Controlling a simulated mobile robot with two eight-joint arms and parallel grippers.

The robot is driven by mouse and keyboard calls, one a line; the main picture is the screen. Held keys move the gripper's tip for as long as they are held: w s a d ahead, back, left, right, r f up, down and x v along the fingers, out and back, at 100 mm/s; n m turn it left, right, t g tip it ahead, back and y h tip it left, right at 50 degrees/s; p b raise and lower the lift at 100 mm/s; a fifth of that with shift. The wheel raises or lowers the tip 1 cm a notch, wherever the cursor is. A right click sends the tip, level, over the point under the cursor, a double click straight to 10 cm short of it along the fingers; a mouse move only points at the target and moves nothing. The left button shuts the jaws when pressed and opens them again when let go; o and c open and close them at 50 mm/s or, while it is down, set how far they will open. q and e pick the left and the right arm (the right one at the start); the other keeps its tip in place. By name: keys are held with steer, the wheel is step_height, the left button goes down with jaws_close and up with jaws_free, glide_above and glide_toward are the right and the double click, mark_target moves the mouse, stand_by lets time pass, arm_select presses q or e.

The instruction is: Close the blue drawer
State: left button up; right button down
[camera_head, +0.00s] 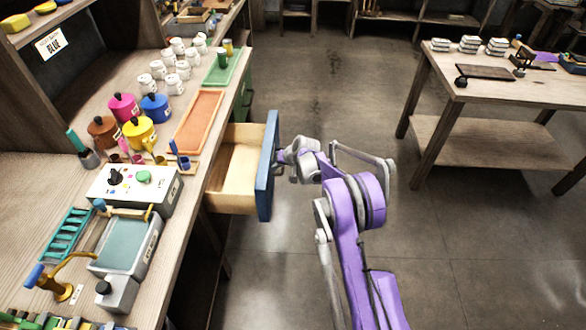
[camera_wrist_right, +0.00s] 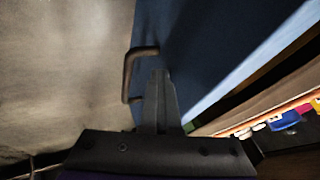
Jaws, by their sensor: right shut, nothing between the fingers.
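The blue drawer (camera_head: 267,168) stands pulled out from the workbench, and its bare wooden inside (camera_head: 236,172) looks empty. Its blue front also fills much of the right wrist view (camera_wrist_right: 215,45). A dark bracket handle (camera_wrist_right: 130,72) sticks out from that front. My right gripper (camera_head: 283,156) is at the outer side of the drawer front. In the right wrist view its fingers (camera_wrist_right: 160,75) are together, beside the handle and not around it. Whether the fingertips touch the front I cannot tell. My left gripper is not in view.
The workbench (camera_head: 20,195) at the left carries coloured pots, white jars, an orange tray (camera_head: 199,122), a control box (camera_head: 135,188) and a sink-like basin (camera_head: 127,245). A second table (camera_head: 450,110) stands at the right. The floor (camera_head: 330,90) between them is clear.

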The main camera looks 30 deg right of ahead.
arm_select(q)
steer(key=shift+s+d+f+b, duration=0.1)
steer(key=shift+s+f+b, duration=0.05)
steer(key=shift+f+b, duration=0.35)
arm_select(e)
steer(key=w+a, duration=0.5)
steer(key=a, duration=0.4)
steer(key=w+a, duration=0.5)
steer(key=a, duration=0.3)
steer(key=shift+w+a, duration=0.35)
steer(key=shift+w, duration=0.05)
steer(key=shift+a+r, duration=0.1)
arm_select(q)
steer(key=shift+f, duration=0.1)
